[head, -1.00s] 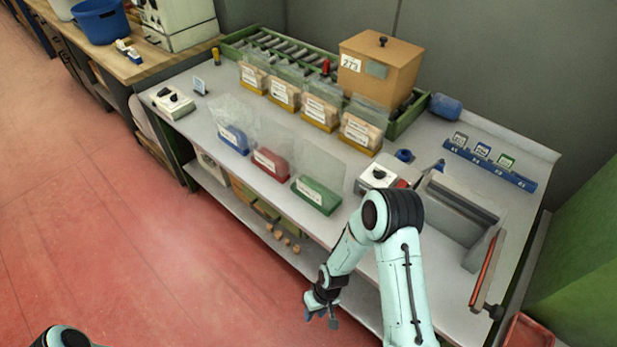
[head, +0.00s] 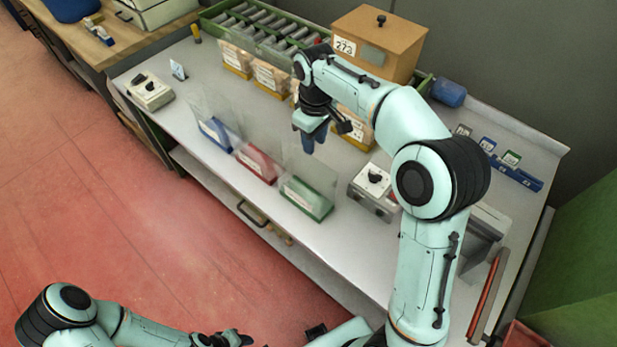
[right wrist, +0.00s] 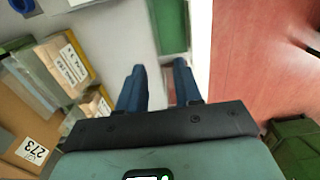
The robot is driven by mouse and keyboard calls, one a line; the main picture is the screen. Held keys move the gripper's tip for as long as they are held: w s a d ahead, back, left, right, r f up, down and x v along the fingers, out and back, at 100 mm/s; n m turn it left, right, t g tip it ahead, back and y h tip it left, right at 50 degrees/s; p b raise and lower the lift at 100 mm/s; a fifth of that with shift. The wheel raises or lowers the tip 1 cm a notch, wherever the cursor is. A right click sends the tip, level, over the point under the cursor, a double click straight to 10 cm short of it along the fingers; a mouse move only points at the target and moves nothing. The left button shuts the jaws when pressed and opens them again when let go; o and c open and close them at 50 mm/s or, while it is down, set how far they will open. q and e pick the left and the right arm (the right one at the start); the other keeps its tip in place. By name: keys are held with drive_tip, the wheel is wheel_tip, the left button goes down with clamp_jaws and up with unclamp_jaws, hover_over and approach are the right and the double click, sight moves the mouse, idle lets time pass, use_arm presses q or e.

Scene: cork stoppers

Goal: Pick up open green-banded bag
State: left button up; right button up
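The open green-banded bag (head: 306,197) stands near the table's front edge, with a clear upper part and a green band at its base. Its green also shows beyond my fingertips in the right wrist view (right wrist: 172,30). My right gripper (head: 310,140) hangs fingers-down above and behind the bag, apart from it. In the right wrist view the two blue fingers of my right gripper (right wrist: 160,82) are spread with nothing between them. My left gripper (head: 228,338) is low at the bottom edge, away from the table; its fingers are too unclear to read.
Red-banded (head: 258,163) and blue-banded (head: 215,134) bags stand left of the green one. Filled bags (head: 270,77) stand behind, partly hidden by my right arm. A small white device (head: 371,188) is right of the green bag. A brown box (head: 378,42) stands at the back.

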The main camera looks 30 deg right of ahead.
hover_over(314, 168)
wheel_tip(314, 168, down, 6)
drive_tip(key=f, duration=0.1)
wheel_tip(314, 168, down, 6)
drive_tip(key=shift+w+r+b, duration=0.1)
drive_tip(key=shift+w+b, duration=0.05)
drive_tip(key=shift+b, duration=0.35)
clamp_jaws()
